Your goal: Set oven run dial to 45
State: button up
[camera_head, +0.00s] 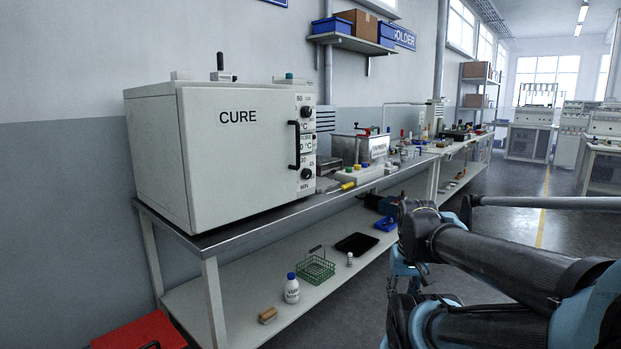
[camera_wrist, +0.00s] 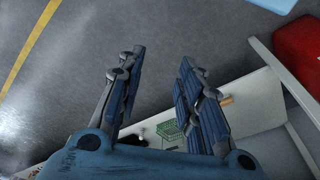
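The white oven (camera_head: 155,150), marked CURE, stands on the left end of a metal-topped bench in the head view. Its control strip has an upper black dial (camera_head: 306,111) and a lower black dial (camera_head: 306,173) with MIN printed under it, so the lower one looks like the run dial. Its exact setting is too small to read. The black door handle (camera_head: 294,145) is left of the strip. My gripper (camera_wrist: 158,57) is open and empty in the wrist view, away from the oven, above floor and lower shelf.
The lower shelf (camera_head: 240,290) holds a white bottle (camera_head: 292,288), a green wire basket (camera_head: 315,266), a black tray (camera_head: 356,243) and a brush-like block (camera_head: 268,315). A red box (camera_head: 140,332) is on the floor. Several items crowd the bench right of the oven.

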jog(key=shift+o, duration=1)
jog(key=o, duration=0.4)
jog(key=shift+s+a+r, duration=0.1)
jog(key=shift+s+r, duration=0.15)
jog(key=n+t+y, duration=0.9)
jog(key=n+y, duration=0.3)
jog(key=y, duration=0.2)
send_near(309, 175)
jog(key=x, duration=0.9)
jog(key=shift+w+a+r, duration=0.1)
jog(key=shift+w+a, duration=0.1)
jog(key=shift+a, duration=0.05)
